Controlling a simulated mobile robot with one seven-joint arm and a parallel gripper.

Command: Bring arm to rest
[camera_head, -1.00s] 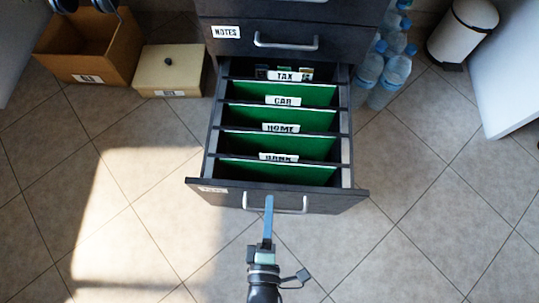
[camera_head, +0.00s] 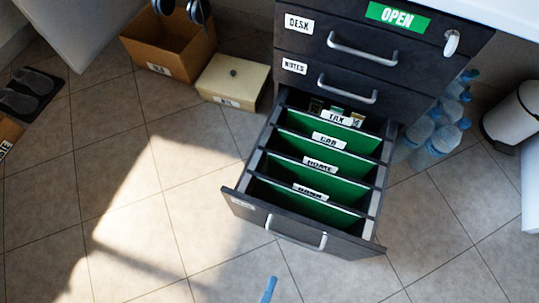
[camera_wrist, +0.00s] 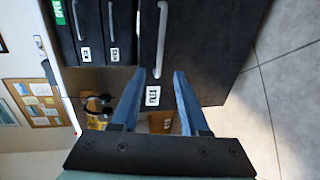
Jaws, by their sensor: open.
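My gripper (camera_wrist: 158,76) is open and empty, with its two blue fingers apart in the wrist view. In the head view only a blue fingertip (camera_head: 269,289) shows at the bottom edge, apart from the drawer handle. The dark file drawer (camera_head: 300,233) is pulled out at the bottom of the cabinet and holds green hanging folders labelled TAX, CAR, HOME and BANK. Its front (camera_wrist: 190,45), with the metal handle and a white label, faces my gripper in the wrist view. The rest of my arm is out of view.
The cabinet's upper drawers (camera_head: 352,67) are shut, with a green OPEN sign above. A cardboard box (camera_head: 170,45) and a cream box (camera_head: 232,82) stand left. Water bottles (camera_head: 440,137) and a white bin (camera_head: 515,115) stand right.

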